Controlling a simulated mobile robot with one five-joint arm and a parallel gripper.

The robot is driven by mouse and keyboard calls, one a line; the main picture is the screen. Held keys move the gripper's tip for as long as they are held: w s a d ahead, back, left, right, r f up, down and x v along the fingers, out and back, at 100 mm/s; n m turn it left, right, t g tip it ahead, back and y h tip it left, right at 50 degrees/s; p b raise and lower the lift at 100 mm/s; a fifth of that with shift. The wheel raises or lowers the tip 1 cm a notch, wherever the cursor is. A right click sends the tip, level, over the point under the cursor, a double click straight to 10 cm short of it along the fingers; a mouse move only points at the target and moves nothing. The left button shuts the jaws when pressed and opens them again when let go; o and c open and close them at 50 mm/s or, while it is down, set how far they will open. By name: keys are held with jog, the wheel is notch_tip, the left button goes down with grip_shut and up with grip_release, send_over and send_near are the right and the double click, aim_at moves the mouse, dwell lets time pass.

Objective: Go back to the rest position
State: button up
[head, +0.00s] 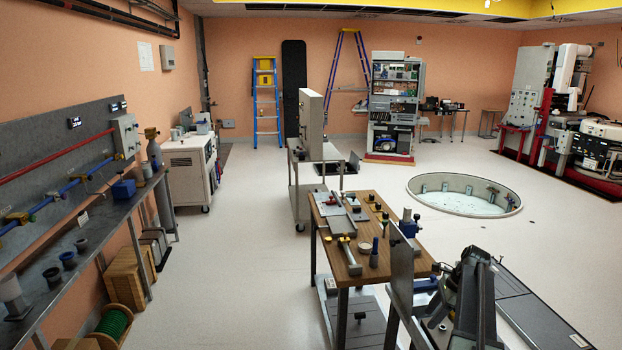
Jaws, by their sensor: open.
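The task names no object apart from my own rest position. I cannot make out my gripper in the head view, nor anything held. A dark upright mechanism (470,300) stands at the bottom right, cut off by the lower edge. I cannot tell whether it is part of my arm.
A wooden workbench (327,238) with small parts stands centre right, a grey cart (307,192) behind it. A long wall bench (82,240) runs along the left, with wooden crates (127,276) and a green spool (113,323) below. A round floor pit (450,207) lies right. The left-centre floor is clear.

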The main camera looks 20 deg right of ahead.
jog(key=w+a+n+g+h, duration=0.15)
jog(key=a+n, duration=0.25)
jog(key=a, duration=1.2)
jog(key=w+a+n+g+y, duration=0.1)
jog(key=w+a+n, duration=0.25)
jog(key=a, duration=1.25)
jog(key=s+a+f+n+h, duration=0.1)
jog(key=s+a+n+h, duration=0.2)
jog(key=s+a+n, duration=0.7)
jog(key=a+n, duration=0.2)
jog(key=n, duration=0.4)
jog(key=shift+a+f, duration=0.3)
jog(key=shift+a, duration=0.1)
jog(key=shift+t, duration=0.25)
